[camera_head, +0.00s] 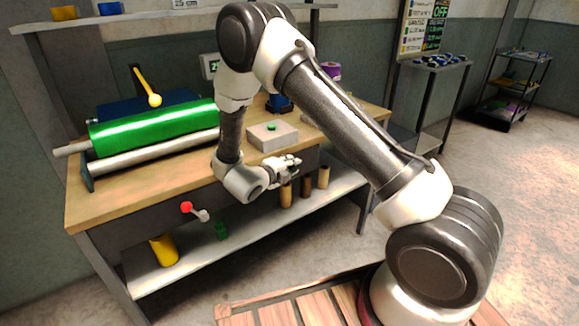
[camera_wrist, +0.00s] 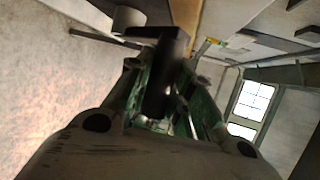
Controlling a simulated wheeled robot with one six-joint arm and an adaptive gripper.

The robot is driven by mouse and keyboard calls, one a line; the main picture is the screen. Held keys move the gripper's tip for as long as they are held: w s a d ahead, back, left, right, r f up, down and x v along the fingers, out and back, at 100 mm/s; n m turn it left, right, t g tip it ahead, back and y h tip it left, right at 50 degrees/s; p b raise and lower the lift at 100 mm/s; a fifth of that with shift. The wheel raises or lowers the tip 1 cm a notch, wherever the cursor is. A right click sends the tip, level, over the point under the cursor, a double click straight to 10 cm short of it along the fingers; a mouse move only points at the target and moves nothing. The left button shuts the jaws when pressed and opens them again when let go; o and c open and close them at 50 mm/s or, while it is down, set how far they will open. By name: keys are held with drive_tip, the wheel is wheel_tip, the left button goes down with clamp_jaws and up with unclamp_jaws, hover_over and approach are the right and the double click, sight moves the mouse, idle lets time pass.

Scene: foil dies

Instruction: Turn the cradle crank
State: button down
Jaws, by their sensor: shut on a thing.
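A small crank with a red knob (camera_head: 187,207) and a grey hub sticks out from the bench's front panel, left of my gripper. A lever with a yellow knob (camera_head: 154,99) stands above the green foil roll (camera_head: 155,126) on the bench's left. My gripper (camera_head: 292,163) is in front of the bench's front edge, its fingers pointing right, clear of the red-knobbed crank. In the wrist view a dark blocky piece (camera_wrist: 164,78) is between the fingers. My gripper is shut on it; what it is cannot be told.
A grey box with a green button (camera_head: 272,134) sits on the bench top (camera_head: 187,165). Brown cylinders (camera_head: 306,187), a yellow cylinder (camera_head: 163,250) and a green piece (camera_head: 221,231) stand on the lower shelf. A slatted wooden platform (camera_head: 290,300) lies in front. Floor to the right is open.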

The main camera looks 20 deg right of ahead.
drive_tip(key=c, duration=1.3)
unclamp_jaws()
drive_tip(key=shift+o, duration=0.2)
drive_tip(key=v, duration=1.2)
